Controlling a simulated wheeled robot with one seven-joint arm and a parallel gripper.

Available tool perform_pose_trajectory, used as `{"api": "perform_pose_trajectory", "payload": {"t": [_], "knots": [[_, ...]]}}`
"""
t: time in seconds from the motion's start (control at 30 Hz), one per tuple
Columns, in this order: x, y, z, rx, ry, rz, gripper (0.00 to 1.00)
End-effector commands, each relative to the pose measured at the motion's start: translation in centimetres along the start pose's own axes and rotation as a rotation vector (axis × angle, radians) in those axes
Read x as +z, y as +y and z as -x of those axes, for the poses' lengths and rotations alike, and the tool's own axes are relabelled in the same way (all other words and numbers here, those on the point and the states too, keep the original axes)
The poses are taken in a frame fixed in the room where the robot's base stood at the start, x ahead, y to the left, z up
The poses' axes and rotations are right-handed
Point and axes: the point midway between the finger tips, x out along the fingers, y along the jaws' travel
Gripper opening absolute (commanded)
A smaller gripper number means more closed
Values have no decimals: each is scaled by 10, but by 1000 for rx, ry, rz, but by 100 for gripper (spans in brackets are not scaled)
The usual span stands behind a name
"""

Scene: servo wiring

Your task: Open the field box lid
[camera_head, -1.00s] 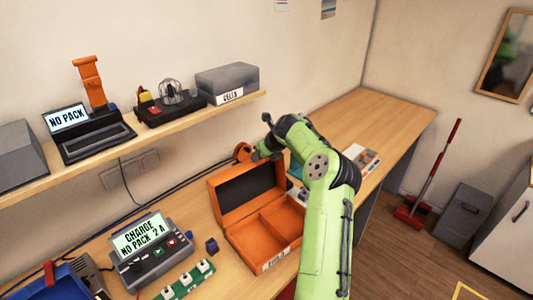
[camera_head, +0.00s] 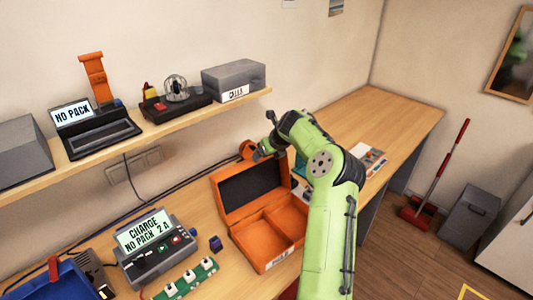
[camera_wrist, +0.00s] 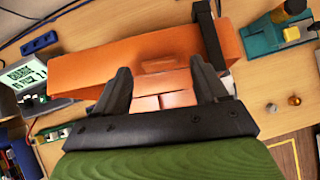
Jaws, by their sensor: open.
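The orange field box (camera_head: 262,270) sits on the workbench in the head view. Its lid (camera_head: 223,193) stands raised at the back, with the dark inner panel facing forward. The two empty-looking compartments in front are exposed. My gripper (camera_head: 266,152) is beside the raised lid's upper right corner, partly hidden by my own wrist. In the wrist view, my gripper (camera_wrist: 161,76) is open, its two dark fingers apart in front of the orange box (camera_wrist: 90,70). Nothing shows between the fingertips except orange surfaces behind them. I cannot tell whether a finger touches the lid.
A charger (camera_head: 157,246) reading "CHARGE NO PACK 2 A" stands left of the box. A green strip with white parts (camera_head: 188,278) lies in front of it. A shelf (camera_head: 130,148) with devices overhangs the back. The bench's far right end (camera_head: 395,115) is clear.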

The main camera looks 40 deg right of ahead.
Motion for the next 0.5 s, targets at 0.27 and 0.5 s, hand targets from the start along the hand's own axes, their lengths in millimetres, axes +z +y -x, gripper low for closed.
{"api": "perform_pose_trajectory", "payload": {"t": [0.27,0.5], "knots": [[-1,-2,50,-6,-4,2,72],[-1,-1,118,-5,-2,0,72]]}}
